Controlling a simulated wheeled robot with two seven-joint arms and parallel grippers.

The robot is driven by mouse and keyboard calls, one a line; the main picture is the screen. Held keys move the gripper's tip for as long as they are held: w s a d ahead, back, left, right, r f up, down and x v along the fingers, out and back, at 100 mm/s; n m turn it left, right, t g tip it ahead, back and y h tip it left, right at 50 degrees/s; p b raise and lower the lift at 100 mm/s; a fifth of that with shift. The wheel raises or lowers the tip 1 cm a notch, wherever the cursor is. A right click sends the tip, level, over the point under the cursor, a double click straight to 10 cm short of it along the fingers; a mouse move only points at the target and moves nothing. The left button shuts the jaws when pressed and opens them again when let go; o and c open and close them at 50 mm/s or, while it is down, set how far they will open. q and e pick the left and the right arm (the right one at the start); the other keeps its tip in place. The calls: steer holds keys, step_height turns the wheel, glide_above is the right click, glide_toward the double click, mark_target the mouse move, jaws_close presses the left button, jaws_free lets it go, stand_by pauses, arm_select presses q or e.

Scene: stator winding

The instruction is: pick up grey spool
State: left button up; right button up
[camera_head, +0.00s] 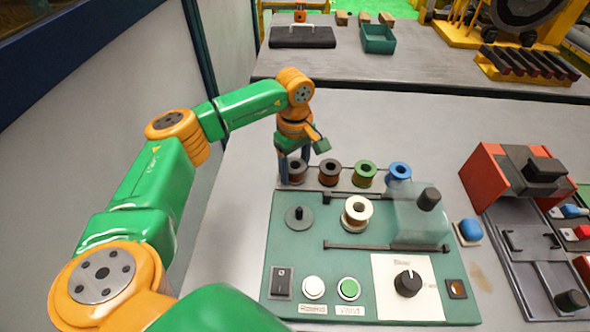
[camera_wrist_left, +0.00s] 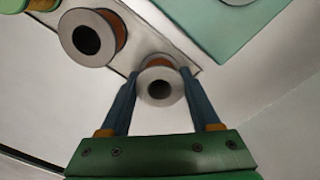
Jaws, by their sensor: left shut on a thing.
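The grey spool (camera_wrist_left: 160,88) is between the two blue fingers of my left gripper (camera_wrist_left: 161,85) in the left wrist view, with copper wire showing behind its grey flange. In the head view the grey spool (camera_head: 298,172) is at the left end of the spool row, partly hidden by my left gripper (camera_head: 296,168). The left gripper points down and is shut on the spool. The spool appears still at its place on the rack strip (camera_head: 312,184); I cannot tell whether it is lifted. My right gripper is not in view.
A dark-flanged spool (camera_head: 330,172), a green spool (camera_head: 364,173) and a blue spool (camera_head: 399,174) stand close by on the strip. The green winding machine (camera_head: 300,258) with a white spool (camera_head: 357,212) lies in front. A red fixture (camera_head: 505,175) stands right. Table behind the row is clear.

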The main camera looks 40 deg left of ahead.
mark_target(296, 159)
arm_select(q)
steer(key=shift+w, duration=0.1)
steer(key=shift+r, duration=0.3)
steer(key=r+b, duration=0.1)
steer(key=r, duration=0.2)
steer(key=shift+s+d+b, duration=0.2)
steer(key=shift+b, duration=0.2)
steer(key=s+d+r+b, duration=0.1)
steer(key=s+d+r, duration=0.75)
steer(key=s, duration=0.25)
steer(key=f+b, duration=0.2)
steer(key=w+a+f+b, duration=0.1)
steer(key=shift+f, duration=0.3)
steer(key=shift+w+a+f+b, duration=0.1)
steer(key=shift+w+f+b, duration=0.2)
steer(key=shift+b, duration=0.15)
